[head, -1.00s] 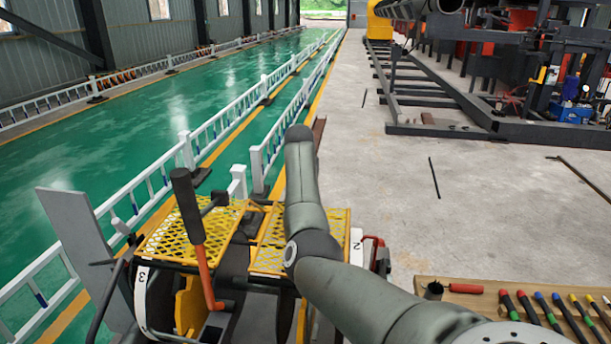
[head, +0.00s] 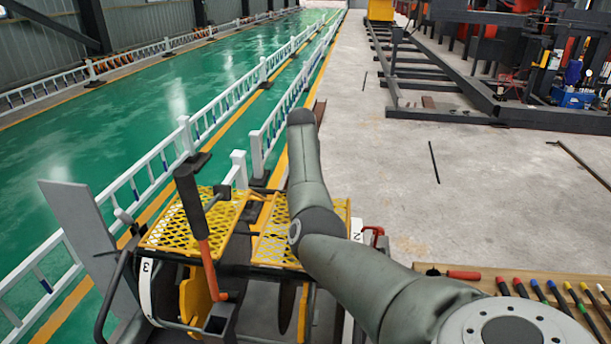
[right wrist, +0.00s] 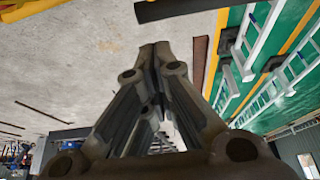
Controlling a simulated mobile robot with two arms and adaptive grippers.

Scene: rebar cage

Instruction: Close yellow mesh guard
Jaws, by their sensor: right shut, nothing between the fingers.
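The yellow mesh guard shows in the head view as two flat panels on top of a machine, a left panel (head: 190,222) and a right panel (head: 272,240). A dark gap with machine parts lies between them. My right arm passes over the right panel and hides part of it. My right gripper (right wrist: 158,52) shows in the right wrist view, its fingers shut together and empty, with concrete floor beyond. It cannot be made out in the head view. A yellow piece (right wrist: 28,9) shows at that wrist view's top left corner; I cannot tell whether it is the guard.
A black-and-red lever (head: 198,225) rises in front of the left panel. A grey plate (head: 85,240) stands at the left. White railings (head: 225,105) run behind the machine. A wooden board (head: 540,290) with tools lies at the lower right. Concrete floor beyond is mostly clear.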

